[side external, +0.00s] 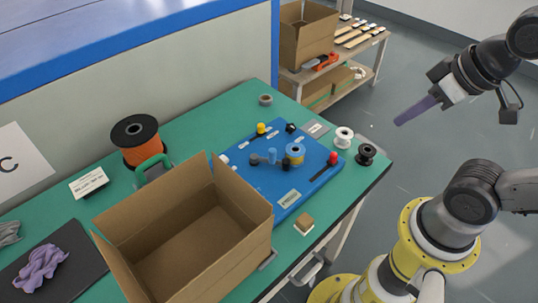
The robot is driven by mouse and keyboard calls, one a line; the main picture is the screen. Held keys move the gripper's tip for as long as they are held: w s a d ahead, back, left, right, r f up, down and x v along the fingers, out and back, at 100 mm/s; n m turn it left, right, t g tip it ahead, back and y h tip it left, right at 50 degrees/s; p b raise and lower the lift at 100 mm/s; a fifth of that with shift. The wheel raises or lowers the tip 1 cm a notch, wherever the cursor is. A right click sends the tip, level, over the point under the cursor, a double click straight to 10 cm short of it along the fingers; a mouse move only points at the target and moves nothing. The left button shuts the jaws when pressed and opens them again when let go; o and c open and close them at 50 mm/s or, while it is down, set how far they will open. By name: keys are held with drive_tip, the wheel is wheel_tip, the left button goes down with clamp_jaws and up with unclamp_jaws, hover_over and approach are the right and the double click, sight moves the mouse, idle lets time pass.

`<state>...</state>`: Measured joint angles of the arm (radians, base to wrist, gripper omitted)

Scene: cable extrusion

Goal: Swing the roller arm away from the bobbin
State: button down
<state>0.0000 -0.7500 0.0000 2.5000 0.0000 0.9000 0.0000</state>
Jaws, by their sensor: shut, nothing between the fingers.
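A blue board (318,177) lies on the green table and carries several small fittings. A bobbin (295,154) with a yellowish rim sits on it right of centre. Just left of the bobbin are a light-blue upright piece (272,156) and a dark grey arm-like part (258,160), which look like the roller arm. They are close to the bobbin; I cannot tell if they touch it. My gripper (398,123) has long purple fingers, shut and empty. It hangs in the air to the right of the table, well apart from the board.
An open cardboard box (190,255) stands in front of the board and hides its near-left corner. Yellow (261,128) and red (333,158) knobs stick up from the board. White (344,137) and black (366,153) spools stand at its right. An orange cable reel (140,145) stands behind the box.

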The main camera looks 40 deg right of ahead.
drive_tip(key=c, duration=1.2)
unclamp_jaws()
drive_tip(key=shift+w+r, duration=0.1)
drive_tip(key=shift+r, duration=0.1)
drive_tip(key=shift+c, duration=0.2)
drive_tip(key=o, duration=0.6)
drive_tip(key=w+r, duration=0.4)
drive_tip(key=shift+w+a, duration=0.15)
drive_tip(key=shift+w, duration=0.25)
drive_tip(key=shift+c, duration=0.2)
drive_tip(key=g, duration=0.6)
hover_over(273, 150)
wheel_tip(273, 150, down, 16)
drive_tip(key=shift+n, duration=0.4)
wheel_tip(273, 150, down, 13)
drive_tip(key=shift+w, duration=0.1)
